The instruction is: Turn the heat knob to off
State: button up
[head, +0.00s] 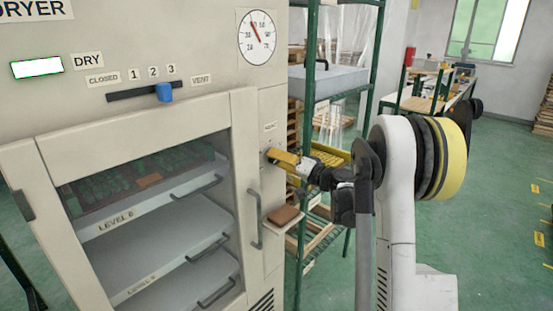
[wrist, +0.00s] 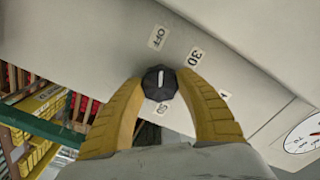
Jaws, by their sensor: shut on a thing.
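The heat knob (wrist: 160,83) is small, dark and many-sided, with a white mark on its face. In the wrist view the mark stands nearly upright and lines up with the OFF label (wrist: 157,37) above it. A 30 label (wrist: 194,58) is at its upper right; other labels are partly hidden by the fingers. My gripper (wrist: 161,86) is shut on the knob, one yellow finger on each side. In the head view my gripper (head: 271,156) reaches the narrow right panel of the dryer (head: 273,190) and hides the knob.
A dial gauge (head: 257,37) sits above on the dryer. A blue slider (head: 164,92) is near the 3 mark. The glass-fronted door with its handle (head: 256,220) is left of my gripper. A brown block (head: 286,215) lies on a small ledge below. A green rack (head: 310,95) stands behind.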

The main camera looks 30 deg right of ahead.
jog(key=shift+n, duration=0.6)
jog(key=o, duration=1.2)
jog(key=v, duration=1.2)
jog(key=shift+r, duration=0.1)
